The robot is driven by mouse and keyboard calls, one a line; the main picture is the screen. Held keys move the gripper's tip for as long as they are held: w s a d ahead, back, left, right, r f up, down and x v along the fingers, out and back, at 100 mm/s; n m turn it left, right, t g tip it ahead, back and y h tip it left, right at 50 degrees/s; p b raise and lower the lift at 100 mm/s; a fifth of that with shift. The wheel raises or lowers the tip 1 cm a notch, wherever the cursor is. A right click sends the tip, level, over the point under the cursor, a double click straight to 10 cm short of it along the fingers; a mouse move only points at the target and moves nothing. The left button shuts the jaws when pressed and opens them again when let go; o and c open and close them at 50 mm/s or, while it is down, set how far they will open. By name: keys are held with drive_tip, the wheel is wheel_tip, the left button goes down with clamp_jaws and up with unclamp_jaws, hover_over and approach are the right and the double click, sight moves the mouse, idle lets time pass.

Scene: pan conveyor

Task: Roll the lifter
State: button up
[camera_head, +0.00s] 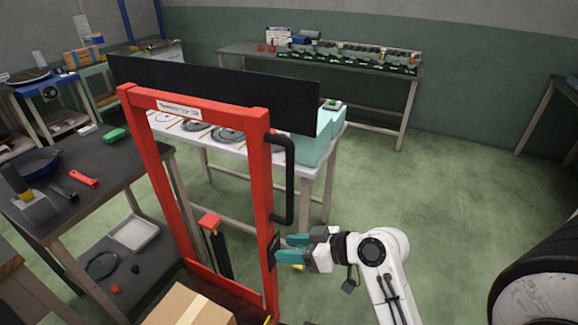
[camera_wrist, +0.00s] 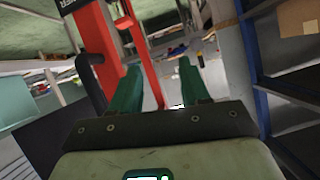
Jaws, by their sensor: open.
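The lifter (camera_head: 262,180) is a tall red upright frame with a white label on its top bar. A black handle (camera_head: 289,180) is fixed on its right post. My gripper (camera_head: 281,248) has teal fingers and is open, below the handle and close beside the right post. A small dark part on the post is near the fingertips; I cannot tell if they touch. In the wrist view, the red frame (camera_wrist: 98,40) is beyond the fingers and the black handle (camera_wrist: 90,80) is left of them. The lifter's wheels are not visible.
A cardboard box (camera_head: 188,306) is low at the lifter. A dark table (camera_head: 110,165) with tools stands close on the left. A white table (camera_head: 230,147) is behind the lifter, and a long bench (camera_head: 350,77) lines the back wall. Green floor (camera_head: 450,190) is clear at right.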

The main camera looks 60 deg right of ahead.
sight(290, 171)
drive_tip(key=s+d+r+m+t+h, duration=0.1)
drive_tip(key=s+d+r+t+h, duration=0.35)
drive_tip(key=d+r, duration=0.65)
drive_tip(key=p+x, duration=0.1)
drive_tip(key=x, duration=0.2)
drive_tip(key=a+p+x, duration=0.1)
drive_tip(key=x, duration=0.3)
drive_tip(key=r+p+x, duration=0.1)
drive_tip(key=p+x, duration=0.1)
drive_tip(key=x, duration=0.1)
drive_tip(key=shift+w+a+r, duration=0.1)
drive_tip(key=shift+w+a, duration=0.2)
drive_tip(key=shift+w, duration=0.15)
drive_tip(key=shift+c, duration=0.4)
clamp_jaws()
